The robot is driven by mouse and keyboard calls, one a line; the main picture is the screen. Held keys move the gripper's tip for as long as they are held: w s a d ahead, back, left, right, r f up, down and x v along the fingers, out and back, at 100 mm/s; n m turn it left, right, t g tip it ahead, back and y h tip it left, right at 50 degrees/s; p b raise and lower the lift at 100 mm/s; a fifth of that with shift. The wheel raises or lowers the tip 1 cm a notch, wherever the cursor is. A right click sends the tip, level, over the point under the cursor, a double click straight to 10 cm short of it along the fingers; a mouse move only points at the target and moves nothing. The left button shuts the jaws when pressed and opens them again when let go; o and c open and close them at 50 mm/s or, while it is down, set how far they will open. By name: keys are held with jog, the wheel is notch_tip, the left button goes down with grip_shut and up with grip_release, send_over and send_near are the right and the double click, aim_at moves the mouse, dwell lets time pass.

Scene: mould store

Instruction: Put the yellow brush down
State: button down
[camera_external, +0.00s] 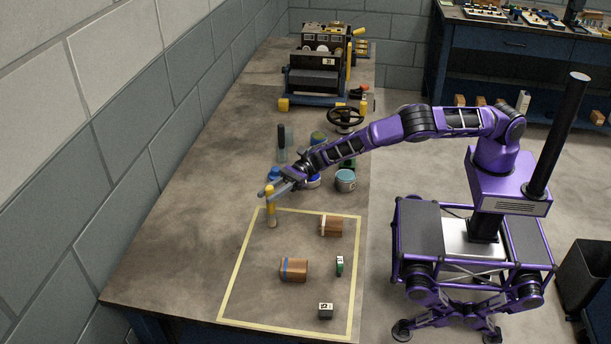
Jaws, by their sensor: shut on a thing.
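The yellow brush (270,206) hangs upright from my gripper (271,190), its handle up and its bristle end down. My gripper is shut on the upper part of the handle. The brush is over the far left corner of the yellow taped rectangle (230,272) on the workbench. I cannot tell whether its lower end touches the bench top.
Inside the tape stand two brown blocks (294,270) (331,226), a small green item (340,266) and a dark block (326,311). Paint cans (345,181) stand behind, below my arm. A machine (317,75) is at the far end. The bench (185,235) is clear on the left.

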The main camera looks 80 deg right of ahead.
jog(key=c, duration=0.6)
grip_release()
jog(key=shift+f, duration=0.15)
jog(key=shift+c, duration=0.2)
jog(key=shift+r, duration=0.2)
jog(key=v, duration=1.2)
jog(key=shift+p, duration=0.4)
jog(key=shift+d, duration=0.1)
